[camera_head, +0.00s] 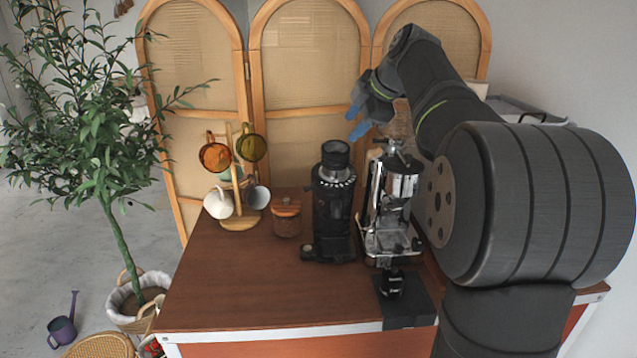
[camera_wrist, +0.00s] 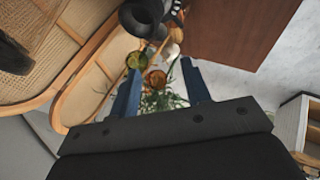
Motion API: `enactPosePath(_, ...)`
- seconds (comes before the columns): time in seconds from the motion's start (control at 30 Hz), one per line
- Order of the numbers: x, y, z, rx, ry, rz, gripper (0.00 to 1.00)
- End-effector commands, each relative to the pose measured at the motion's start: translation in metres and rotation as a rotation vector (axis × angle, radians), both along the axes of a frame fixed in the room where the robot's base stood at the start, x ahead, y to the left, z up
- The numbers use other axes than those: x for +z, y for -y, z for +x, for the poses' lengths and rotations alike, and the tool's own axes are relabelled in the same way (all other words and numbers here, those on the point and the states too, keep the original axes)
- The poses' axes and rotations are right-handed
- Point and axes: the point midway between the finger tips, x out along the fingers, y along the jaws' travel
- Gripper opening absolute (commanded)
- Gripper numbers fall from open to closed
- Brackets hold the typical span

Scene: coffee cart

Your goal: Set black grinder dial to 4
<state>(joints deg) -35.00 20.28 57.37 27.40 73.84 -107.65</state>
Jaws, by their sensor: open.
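The black grinder (camera_head: 333,215) stands upright on the wooden cart top, left of the chrome espresso machine. Its dial (camera_head: 334,178) is a collar with white marks just below the black hopper; the marks are too small to read. My gripper (camera_head: 356,120) has blue fingers and hangs above and behind the espresso machine, to the upper right of the grinder, not touching it. In the wrist view the two blue fingers (camera_wrist: 160,88) are apart with nothing between them. Part of the black grinder (camera_wrist: 140,17) shows at the top of that view; its dial marks are not readable there.
The chrome espresso machine (camera_head: 396,190) stands close to the grinder's right side. A lidded jar (camera_head: 286,218) and a mug stand (camera_head: 240,222) with several cups are to the left. Folding screen panels (camera_head: 305,80) stand behind. The cart top's front left (camera_head: 235,285) is clear.

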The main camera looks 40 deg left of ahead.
Motion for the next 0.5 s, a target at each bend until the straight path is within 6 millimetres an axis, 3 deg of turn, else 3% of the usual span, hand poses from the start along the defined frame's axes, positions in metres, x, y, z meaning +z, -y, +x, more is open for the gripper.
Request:
enactPosePath(0.1, -0.03, -0.014, -0.022, -0.191, -0.308, 0.166, 0.3)
enactPosePath(0.27, -0.062, -0.023, -0.044, -0.507, -0.778, 0.369, 0.3)
enactPosePath(0.5, -0.114, -0.007, -0.055, -1.043, -1.509, 0.597, 0.3)
